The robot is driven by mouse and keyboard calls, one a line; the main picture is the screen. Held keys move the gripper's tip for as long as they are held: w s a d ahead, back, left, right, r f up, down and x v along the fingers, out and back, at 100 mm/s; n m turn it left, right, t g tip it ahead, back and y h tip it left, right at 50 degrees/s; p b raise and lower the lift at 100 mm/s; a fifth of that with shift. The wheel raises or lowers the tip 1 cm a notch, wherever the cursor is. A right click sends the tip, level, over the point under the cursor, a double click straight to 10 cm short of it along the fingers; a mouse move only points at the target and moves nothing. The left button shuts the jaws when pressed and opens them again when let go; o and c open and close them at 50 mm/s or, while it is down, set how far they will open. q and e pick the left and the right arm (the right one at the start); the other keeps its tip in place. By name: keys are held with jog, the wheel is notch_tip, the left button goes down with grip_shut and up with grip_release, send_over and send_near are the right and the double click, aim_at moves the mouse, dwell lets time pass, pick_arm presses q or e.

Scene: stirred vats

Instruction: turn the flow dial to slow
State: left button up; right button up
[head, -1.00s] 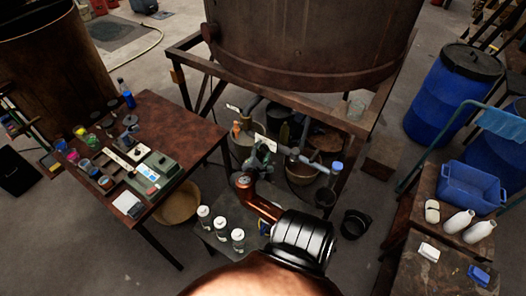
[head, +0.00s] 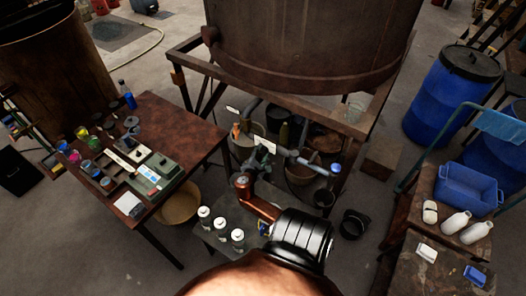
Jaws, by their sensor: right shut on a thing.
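My right arm comes in from the bottom, and its gripper (head: 259,162) is small and dark, in front of the pipework under the big vat. The gripper is shut, at the grey pipe (head: 298,156). The flow dial is not clearly seen; it seems to be hidden at the jaws. A white label plate (head: 265,144) shows just above the gripper, and another small white tag (head: 232,108) hangs further up left. Where the dial points cannot be read. My left gripper is not in view.
The rusty vat (head: 310,40) stands on a frame (head: 385,115) above the pipes. Several white bottles (head: 237,236) stand on a low stand close left of my right forearm. A brown table (head: 190,120) with jars is at left; a blue crate (head: 468,186) is at right.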

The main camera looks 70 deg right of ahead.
jog(key=o, duration=1.2)
jog(key=shift+c, duration=0.2)
jog(key=v, duration=1.2)
